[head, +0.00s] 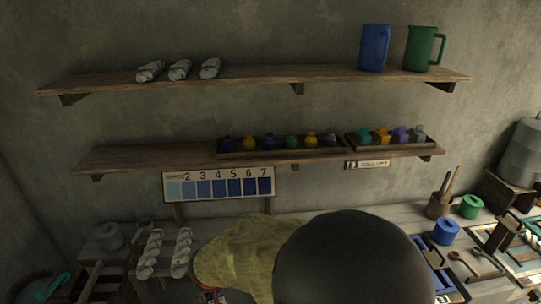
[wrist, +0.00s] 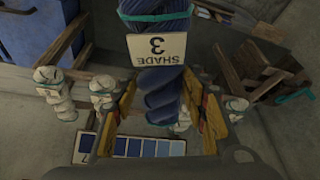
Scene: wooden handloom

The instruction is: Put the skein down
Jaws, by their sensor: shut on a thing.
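A blue twisted skein (wrist: 160,90) hangs in the middle of the wrist view, with a teal tie near its top and a white tag (wrist: 157,48) reading "SHADE 3" upside down. My gripper (wrist: 160,98) is shut on it, one yellow-and-dark finger on each side. What lies directly below the skein is hidden by it. In the head view the gripper and the held skein are not visible; a dark rounded part of mine covers the lower middle.
A shade chart (head: 219,186) stands behind. Above are a shelf with dye bottles (head: 290,142) and a top shelf with pale skeins (head: 180,70) and blue and green jugs (head: 374,48).

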